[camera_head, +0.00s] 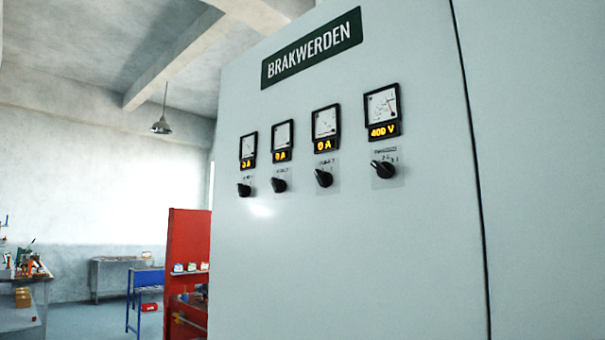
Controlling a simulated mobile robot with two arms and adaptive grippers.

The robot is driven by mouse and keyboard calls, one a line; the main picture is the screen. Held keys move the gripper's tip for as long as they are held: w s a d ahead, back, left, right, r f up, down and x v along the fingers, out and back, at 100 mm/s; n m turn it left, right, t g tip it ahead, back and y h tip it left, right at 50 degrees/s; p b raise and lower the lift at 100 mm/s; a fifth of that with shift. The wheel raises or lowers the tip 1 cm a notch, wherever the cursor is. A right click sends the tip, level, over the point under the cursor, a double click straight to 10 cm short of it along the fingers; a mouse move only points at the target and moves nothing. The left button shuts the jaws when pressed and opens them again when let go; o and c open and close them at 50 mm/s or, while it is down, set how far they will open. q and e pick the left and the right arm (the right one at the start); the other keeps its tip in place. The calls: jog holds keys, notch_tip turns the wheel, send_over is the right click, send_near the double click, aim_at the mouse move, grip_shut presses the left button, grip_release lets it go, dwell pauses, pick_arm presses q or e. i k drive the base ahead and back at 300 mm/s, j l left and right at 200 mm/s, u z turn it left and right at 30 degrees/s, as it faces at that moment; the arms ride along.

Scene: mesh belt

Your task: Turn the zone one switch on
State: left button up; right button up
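A pale grey-green cabinet (350,260) fills the right of the head view, with a dark green "BRAKWERDEN" sign (312,48). Several black rotary switches sit in a row under meters: a far left one (244,190), a second (279,185), a third (323,178) and a far right one (383,169). The three left displays read about 0 A; the right display (383,131) reads 400 V. The small labels are too blurred to tell which switch is zone one. Neither gripper is in view.
A vertical door seam (472,170) runs down the cabinet's right side. Left of the cabinet stand a red panel (188,245), a blue table (148,278), a grey bench (115,262) and a cluttered workbench (25,280). Open floor (85,318) lies between them.

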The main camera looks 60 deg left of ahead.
aim_at(244, 191)
jog(key=u, duration=2.3)
